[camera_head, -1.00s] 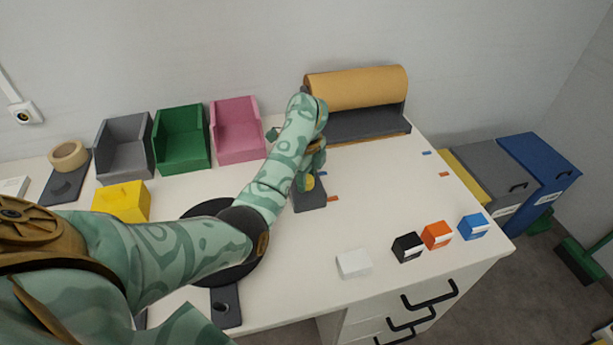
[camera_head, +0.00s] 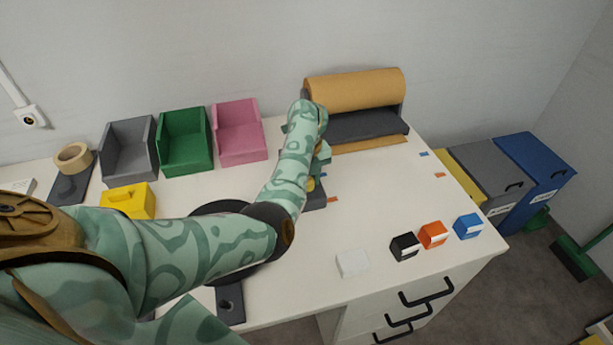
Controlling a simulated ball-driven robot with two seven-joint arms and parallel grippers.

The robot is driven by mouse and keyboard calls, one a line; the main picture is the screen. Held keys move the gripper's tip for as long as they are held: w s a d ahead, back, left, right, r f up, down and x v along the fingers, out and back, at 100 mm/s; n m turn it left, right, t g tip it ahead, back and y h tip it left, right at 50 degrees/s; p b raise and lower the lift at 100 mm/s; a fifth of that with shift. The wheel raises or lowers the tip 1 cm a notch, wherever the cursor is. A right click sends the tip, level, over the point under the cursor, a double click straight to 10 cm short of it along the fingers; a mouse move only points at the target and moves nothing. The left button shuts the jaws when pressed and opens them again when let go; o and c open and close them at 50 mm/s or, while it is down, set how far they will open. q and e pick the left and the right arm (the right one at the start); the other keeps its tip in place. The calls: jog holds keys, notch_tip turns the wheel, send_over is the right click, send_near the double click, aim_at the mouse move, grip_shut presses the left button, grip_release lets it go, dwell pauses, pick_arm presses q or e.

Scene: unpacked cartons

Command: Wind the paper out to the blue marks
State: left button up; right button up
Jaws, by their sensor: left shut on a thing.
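The brown paper roll (camera_head: 354,89) sits in a dark dispenser (camera_head: 362,125) at the back of the table. A short strip of brown paper (camera_head: 370,145) lies on the table in front of it. A small blue mark (camera_head: 424,154) lies right of and nearer than the strip's edge; another blue mark (camera_head: 323,175) shows on the left beside my arm. My left gripper (camera_head: 307,120) is at the roll's left end, shut on what seems to be its crank; my own wrist hides the grip. My right gripper is out of view.
Orange marks (camera_head: 439,175) and (camera_head: 332,199) lie nearer than the blue ones. Black (camera_head: 404,247), orange (camera_head: 433,235), blue (camera_head: 468,226) and white (camera_head: 352,264) blocks stand at the front. Grey, green (camera_head: 185,142) and pink bins line the back left. The table between strip and blocks is clear.

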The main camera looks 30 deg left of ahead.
pick_arm(q)
jog(key=m, duration=0.2)
jog(key=m+p, duration=0.1)
jog(key=m, duration=0.1)
jog(key=shift+r+m+p, duration=0.2)
jog(key=shift+m+p, duration=0.1)
jog(key=m+p, duration=0.1)
jog(key=m, duration=0.2)
jog(key=shift+m, duration=0.4)
jog(key=m+p, duration=0.2)
jog(key=m, duration=0.2)
jog(key=shift+w+m+p, duration=0.1)
jog(key=shift+m+p, duration=0.4)
jog(key=shift+m, duration=1.3)
jog(key=shift+f+m, duration=0.1)
jog(key=shift+m, duration=0.2)
jog(key=o, duration=1)
